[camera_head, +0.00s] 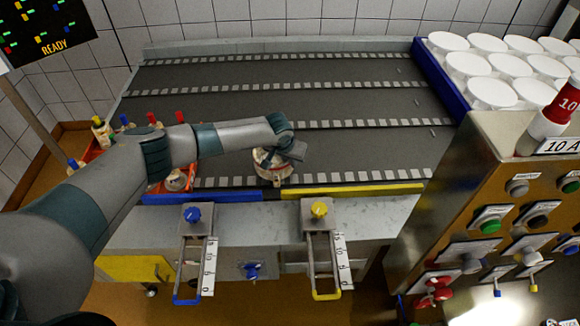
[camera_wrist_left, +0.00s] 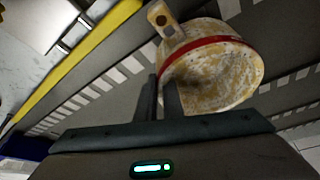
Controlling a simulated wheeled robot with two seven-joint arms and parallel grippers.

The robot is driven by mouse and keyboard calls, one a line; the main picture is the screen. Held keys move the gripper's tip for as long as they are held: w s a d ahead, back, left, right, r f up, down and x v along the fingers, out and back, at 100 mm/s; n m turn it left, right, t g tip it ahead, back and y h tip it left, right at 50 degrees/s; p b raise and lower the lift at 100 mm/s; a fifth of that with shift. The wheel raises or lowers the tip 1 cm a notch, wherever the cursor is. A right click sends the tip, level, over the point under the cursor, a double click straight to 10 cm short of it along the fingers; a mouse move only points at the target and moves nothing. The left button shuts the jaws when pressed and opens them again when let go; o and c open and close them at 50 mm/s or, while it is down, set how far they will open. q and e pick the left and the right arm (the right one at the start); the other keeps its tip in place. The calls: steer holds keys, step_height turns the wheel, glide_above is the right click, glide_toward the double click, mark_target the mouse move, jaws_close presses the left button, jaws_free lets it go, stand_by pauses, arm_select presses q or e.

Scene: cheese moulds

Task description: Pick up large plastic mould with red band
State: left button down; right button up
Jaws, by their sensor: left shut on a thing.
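The large mould (camera_head: 268,168) is a cream, stained cup with a red band near its rim. It is at the front edge of the dark conveyor, behind the yellow rail. In the wrist view the mould (camera_wrist_left: 222,72) shows its red band and a tab with a dark hole. My left gripper (camera_head: 287,150) reaches it from above and covers part of it. In the wrist view the left gripper (camera_wrist_left: 161,90) has its two fingers close together at the mould's wall, shut on it. I cannot tell whether the mould's base touches the belt. My right gripper is not in view.
A blue-sided tray (camera_head: 441,75) of white tubs is at the right, behind a steel control panel (camera_head: 500,190). Blue and yellow rails (camera_head: 355,189) line the front edge. The belt behind is clear.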

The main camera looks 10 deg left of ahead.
arm_select(q)
steer(key=shift+r, duration=0.75)
steer(key=w+d+r+b, duration=0.2)
steer(key=d+r+b, duration=0.3)
steer(key=d, duration=0.6)
step_height(320, 180, up, 2)
steer(key=shift+w+d, duration=0.2)
steer(key=shift+w, duration=0.2)
